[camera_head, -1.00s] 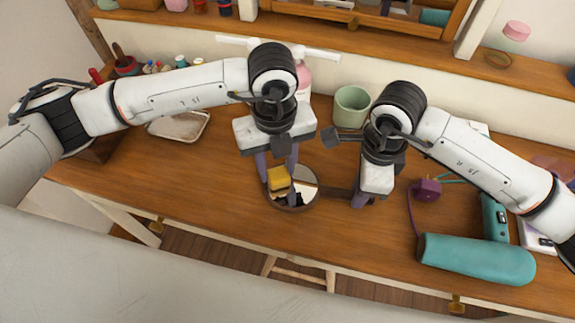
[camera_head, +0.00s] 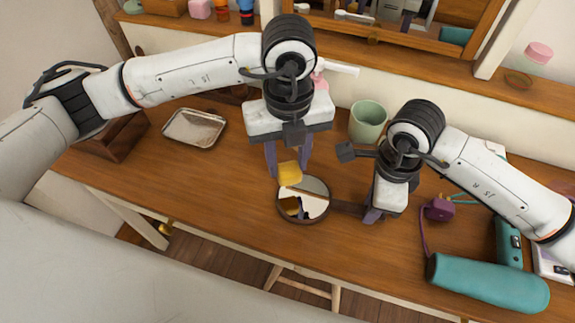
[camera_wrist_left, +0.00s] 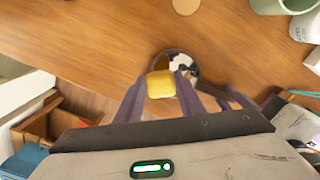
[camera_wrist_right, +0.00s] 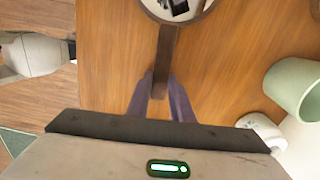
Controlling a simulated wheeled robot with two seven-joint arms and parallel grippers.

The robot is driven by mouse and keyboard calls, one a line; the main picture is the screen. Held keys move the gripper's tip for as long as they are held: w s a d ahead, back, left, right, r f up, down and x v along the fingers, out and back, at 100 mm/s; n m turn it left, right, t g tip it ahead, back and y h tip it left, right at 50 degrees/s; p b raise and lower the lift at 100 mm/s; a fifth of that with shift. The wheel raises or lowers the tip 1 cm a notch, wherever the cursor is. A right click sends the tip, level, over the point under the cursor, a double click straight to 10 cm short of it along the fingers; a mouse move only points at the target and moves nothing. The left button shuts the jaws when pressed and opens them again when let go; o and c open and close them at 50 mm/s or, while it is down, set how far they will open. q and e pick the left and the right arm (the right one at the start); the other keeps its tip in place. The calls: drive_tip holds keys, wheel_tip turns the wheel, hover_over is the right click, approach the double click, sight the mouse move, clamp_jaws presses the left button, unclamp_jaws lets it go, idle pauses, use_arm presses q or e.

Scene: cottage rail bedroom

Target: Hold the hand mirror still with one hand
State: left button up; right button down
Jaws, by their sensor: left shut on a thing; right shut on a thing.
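The round hand mirror (camera_head: 318,205) lies face up near the table's front, with its dark brown handle (camera_head: 347,206) pointing right. My right gripper (camera_head: 374,212) is shut on the handle; the right wrist view shows the handle (camera_wrist_right: 164,58) between its fingers (camera_wrist_right: 161,95). My left gripper (camera_head: 289,165) is shut on a yellow sponge-like block (camera_head: 290,173) above the mirror's far edge. The block also shows in the left wrist view (camera_wrist_left: 161,84), in front of part of the mirror (camera_wrist_left: 178,58). I cannot tell whether the block touches the glass.
A green cup (camera_head: 368,122) stands behind the grippers. A metal tray (camera_head: 195,128) lies at the left. A teal cylinder (camera_head: 488,283) and a purple item (camera_head: 438,209) lie at the right. The table (camera_head: 220,205) is clear left of the mirror.

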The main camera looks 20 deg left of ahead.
use_arm(q)
drive_tip(key=shift+r, duration=0.25)
use_arm(e)
drive_tip(key=shift+d, duration=0.1)
use_arm(q)
drive_tip(key=shift+r, duration=1.5)
use_arm(e)
drive_tip(key=c, duration=1.5)
unclamp_jaws()
wheel_tip(320, 180, up, 12)
